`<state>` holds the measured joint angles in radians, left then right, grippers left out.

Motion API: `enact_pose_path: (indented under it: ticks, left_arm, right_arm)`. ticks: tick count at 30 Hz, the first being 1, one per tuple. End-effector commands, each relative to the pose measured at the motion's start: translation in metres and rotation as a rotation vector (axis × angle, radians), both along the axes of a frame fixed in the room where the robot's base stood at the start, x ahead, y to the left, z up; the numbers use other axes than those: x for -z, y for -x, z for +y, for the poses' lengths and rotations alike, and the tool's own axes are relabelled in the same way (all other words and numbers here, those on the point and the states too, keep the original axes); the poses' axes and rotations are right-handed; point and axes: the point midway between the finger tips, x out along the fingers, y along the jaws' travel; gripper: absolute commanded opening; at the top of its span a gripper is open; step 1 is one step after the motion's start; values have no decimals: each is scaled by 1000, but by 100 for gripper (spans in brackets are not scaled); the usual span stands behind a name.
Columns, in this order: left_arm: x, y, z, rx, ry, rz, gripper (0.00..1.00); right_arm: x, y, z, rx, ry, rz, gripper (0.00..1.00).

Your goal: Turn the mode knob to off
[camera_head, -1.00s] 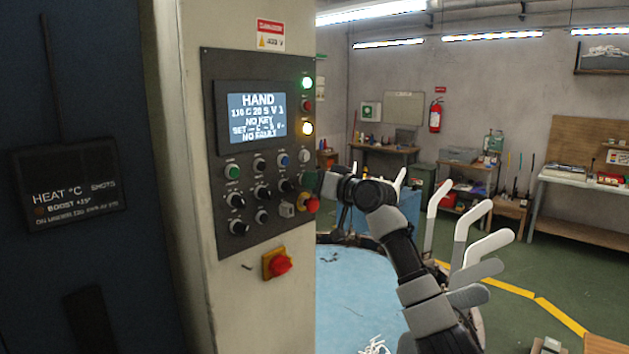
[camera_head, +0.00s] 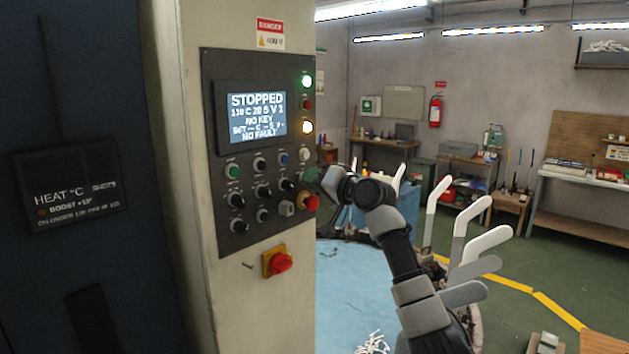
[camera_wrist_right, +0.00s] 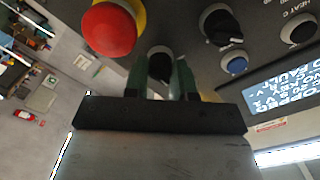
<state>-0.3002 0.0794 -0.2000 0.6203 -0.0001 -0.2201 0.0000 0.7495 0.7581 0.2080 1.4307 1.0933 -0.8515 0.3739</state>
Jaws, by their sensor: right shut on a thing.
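The control panel (camera_head: 212,130) is a dark plate on the beige machine column. Its display (camera_head: 257,115) reads "STOPPED", with "NO KEY" and "NO FAULT" below. My right gripper (camera_head: 309,177) is at the panel's right edge, just above the red emergency button (camera_head: 311,202), and hides the knob there in the head view. In the right wrist view, the fingers of this gripper (camera_wrist_right: 161,80) are shut on a dark round knob (camera_wrist_right: 160,64) beside the red button (camera_wrist_right: 110,28). The knob's pointer direction cannot be made out. My left gripper is not in view.
Another black selector knob (camera_wrist_right: 222,26) and a blue button (camera_wrist_right: 233,63) sit close to the fingers. A red switch on a yellow plate (camera_head: 278,263) is below the panel. A light blue round surface (camera_head: 345,285) lies below my right arm.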

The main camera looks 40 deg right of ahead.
Motion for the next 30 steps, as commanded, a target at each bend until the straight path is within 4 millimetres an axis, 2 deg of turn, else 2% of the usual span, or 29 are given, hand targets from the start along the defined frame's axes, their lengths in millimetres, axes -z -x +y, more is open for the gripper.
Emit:
enact_pose_path:
  ticks: [5,6,10,20,23,30]
  left_arm:
    - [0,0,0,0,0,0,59]
    - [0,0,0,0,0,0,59]
    - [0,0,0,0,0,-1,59]
    - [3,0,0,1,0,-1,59]
    - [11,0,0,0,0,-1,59]
    - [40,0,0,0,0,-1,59]
  right_arm:
    - [0,0,0,1,1,-1,1]
    - [0,0,0,1,1,-1,30]
    - [0,0,0,1,1,-1,50]
    - [1,3,-1,1,2,-1,51]
    - [4,13,-2,2,5,-3,51]
    - [7,61,-6,3,7,-1,51]
